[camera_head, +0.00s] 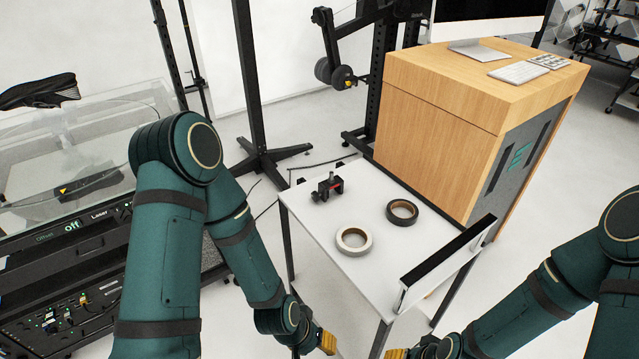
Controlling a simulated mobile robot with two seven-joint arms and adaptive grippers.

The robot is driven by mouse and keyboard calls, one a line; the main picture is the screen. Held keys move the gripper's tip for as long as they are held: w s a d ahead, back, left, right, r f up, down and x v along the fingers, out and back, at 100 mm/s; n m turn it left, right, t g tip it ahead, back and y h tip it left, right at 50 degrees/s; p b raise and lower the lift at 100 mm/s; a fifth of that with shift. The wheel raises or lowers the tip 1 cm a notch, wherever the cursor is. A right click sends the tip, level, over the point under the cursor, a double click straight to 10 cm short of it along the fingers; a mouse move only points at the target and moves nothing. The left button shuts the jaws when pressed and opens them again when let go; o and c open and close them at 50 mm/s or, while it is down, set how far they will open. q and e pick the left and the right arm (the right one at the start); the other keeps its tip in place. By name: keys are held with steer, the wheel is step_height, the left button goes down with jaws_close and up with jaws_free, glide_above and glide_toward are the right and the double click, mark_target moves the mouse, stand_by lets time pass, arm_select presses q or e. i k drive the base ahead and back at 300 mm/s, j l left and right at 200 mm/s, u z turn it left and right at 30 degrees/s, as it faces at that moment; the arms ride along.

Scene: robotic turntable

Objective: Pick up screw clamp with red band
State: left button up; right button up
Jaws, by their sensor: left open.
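The screw clamp (327,188) is small and black with a red part at its middle. It rests near the back left of the small white table (370,205). My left gripper (327,343) is at the bottom of the view, in front of the table's near edge and well short of the clamp. Only a little of it shows, with a yellowish part; it is open and apart from the clamp. My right gripper (396,353) is mostly cut off by the bottom edge, so its jaws cannot be made out.
A white tape roll (354,254) and a black tape roll (389,215) lie on the table. A long upright black-and-white piece (445,262) stands along its right side. A wooden cabinet (430,140) stands behind right. A machine (65,260) is at left.

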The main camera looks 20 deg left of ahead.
mark_target(335, 182)
steer(key=i+j, duration=0.1)
steer(key=j, duration=0.4)
steer(key=j+z, duration=0.1)
steer(key=j, duration=0.35)
steer(key=i+j, duration=0.15)
steer(key=j, duration=0.2)
steer(key=i+j+z, duration=0.1)
steer(key=j, duration=0.2)
steer(key=i+j, duration=0.15)
steer(key=j, duration=0.2)
